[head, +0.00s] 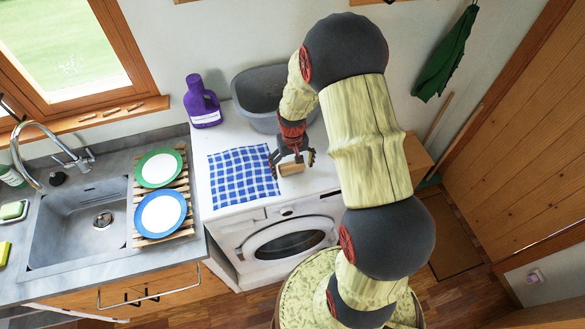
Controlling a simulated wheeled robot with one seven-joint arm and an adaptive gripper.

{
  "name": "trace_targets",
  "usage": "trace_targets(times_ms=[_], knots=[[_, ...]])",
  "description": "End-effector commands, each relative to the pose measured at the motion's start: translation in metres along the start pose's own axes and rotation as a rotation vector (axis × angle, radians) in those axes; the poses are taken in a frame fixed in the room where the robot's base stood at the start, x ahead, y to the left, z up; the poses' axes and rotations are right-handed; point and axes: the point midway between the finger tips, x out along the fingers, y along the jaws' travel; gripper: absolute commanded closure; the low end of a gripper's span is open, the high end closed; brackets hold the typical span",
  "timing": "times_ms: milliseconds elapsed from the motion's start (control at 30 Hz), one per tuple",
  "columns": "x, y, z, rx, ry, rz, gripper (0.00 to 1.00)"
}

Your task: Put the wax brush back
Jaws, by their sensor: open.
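A small tan, block-like thing (291,169), which looks like the wax brush, is at the right part of the white washing machine top, beside the blue checked cloth (240,174). My gripper (292,160) points down over it, with its fingers apart on either side of it. I cannot tell whether the fingers touch it, or whether it rests on the top or sits just above it. The arm hides part of the machine top's right side.
A grey tub (262,92) and a purple bottle (202,102) stand at the back of the washing machine (223,220). To the left, a wooden rack (183,183) holds two plates beside the sink (75,228). The machine top's front strip is clear.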

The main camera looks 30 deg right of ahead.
Motion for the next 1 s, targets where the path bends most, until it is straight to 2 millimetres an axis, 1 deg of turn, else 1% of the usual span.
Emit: trace_targets(times_ms=[400, 500, 667, 767, 867, 967, 1000], knots=[[-0.081, 0.0, -0.001, 0.0, 0.005, 0.0, 0.1], [-0.096, 0.0, -0.001, 0.0, 0.004, 0.0, 0.1], [-0.111, 0.0, -0.001, 0.0, 0.003, 0.0, 0.1], [-0.124, -0.003, 0.002, -0.007, 0.014, 0.0, 0.1], [-0.154, -0.014, 0.01, -0.028, 0.053, 0.0, 0.1], [-0.198, -0.031, 0.03, -0.063, 0.117, -0.002, 0.1], [-0.216, -0.037, 0.041, -0.079, 0.146, -0.003, 0.1]])
